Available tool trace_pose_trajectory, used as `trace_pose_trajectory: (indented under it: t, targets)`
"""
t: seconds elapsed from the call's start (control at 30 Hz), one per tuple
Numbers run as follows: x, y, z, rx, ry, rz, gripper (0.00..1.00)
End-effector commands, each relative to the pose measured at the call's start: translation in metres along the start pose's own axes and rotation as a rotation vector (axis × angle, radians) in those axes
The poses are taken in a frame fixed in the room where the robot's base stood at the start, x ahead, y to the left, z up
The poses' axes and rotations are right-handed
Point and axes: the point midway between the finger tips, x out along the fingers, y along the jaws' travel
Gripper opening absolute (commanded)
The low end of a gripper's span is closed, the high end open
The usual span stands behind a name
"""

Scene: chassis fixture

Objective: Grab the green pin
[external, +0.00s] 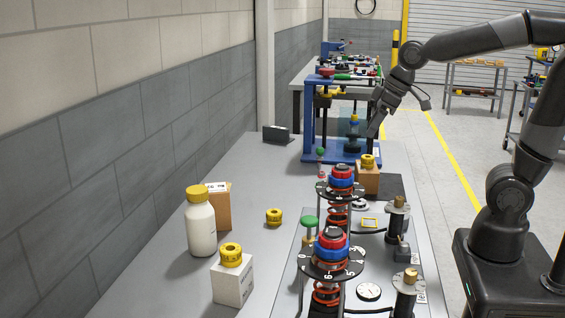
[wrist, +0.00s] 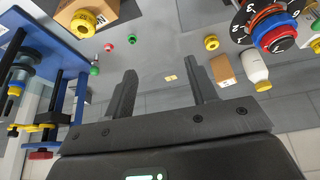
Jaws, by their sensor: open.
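Two green-topped pieces show in the external view. A green knob (external: 309,222) stands at the left edge of the nearer fixture, and a smaller green knob (external: 320,152) stands farther back near the blue frame. In the wrist view, one green top (wrist: 132,39) is above and left of my fingers, and another green piece (wrist: 94,70) is beside the blue frame. I cannot tell which is the green pin. My gripper (external: 401,116) is open and empty, raised to the right of the blue frame. Its spread fingers (wrist: 160,68) also show in the wrist view, apart from both green pieces.
A blue frame (external: 309,125) stands at the table's far end. Ringed red-and-blue stacks (external: 332,243) and black posts stand at the front right. A white bottle (external: 201,228), a white box (external: 232,283) and a yellow ring (external: 273,216) are left. Tabletop between them is partly clear.

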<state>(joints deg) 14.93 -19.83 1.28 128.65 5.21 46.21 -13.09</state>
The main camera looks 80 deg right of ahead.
Motion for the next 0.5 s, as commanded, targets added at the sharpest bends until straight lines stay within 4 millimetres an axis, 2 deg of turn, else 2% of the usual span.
trace_pose_trajectory:
  t: [0.1, 0.23, 0.4, 0.5]
  targets:
    - [0.025, 0.032, -0.027, 0.025, -0.018, 0.009, 0.52]
    - [0.052, 0.070, -0.052, 0.045, -0.029, 0.016, 0.52]
    - [0.093, 0.128, -0.074, 0.076, -0.041, 0.024, 0.52]
    - [0.118, 0.163, -0.081, 0.093, -0.047, 0.028, 0.52]
